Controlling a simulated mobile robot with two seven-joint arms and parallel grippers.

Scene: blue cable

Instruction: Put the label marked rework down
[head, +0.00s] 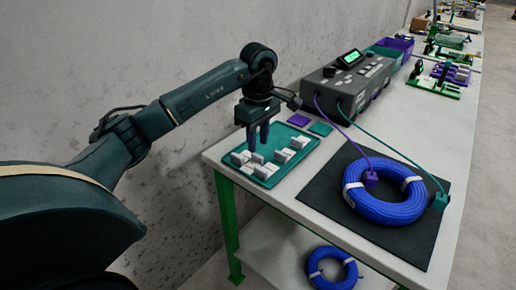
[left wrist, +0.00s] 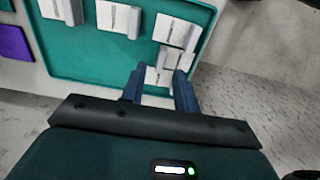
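Several white labels (head: 283,156) lie on a teal tray (head: 303,158) at the near left end of the table. They also show in the left wrist view, several on the teal tray (left wrist: 100,62). I cannot read any marking on them, so I cannot tell which is the rework one. My left gripper (head: 258,147) points down over the tray. In the left wrist view its two fingers (left wrist: 159,72) are apart, with a white label (left wrist: 152,76) showing between them. No label is seen lifted. My right gripper is out of view.
A grey tester box (head: 345,85) stands behind the tray, with purple (head: 298,120) and teal (head: 321,129) squares in front. A blue cable coil (head: 385,205) lies on a black mat (head: 330,195). Another coil (head: 332,268) is on the lower shelf.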

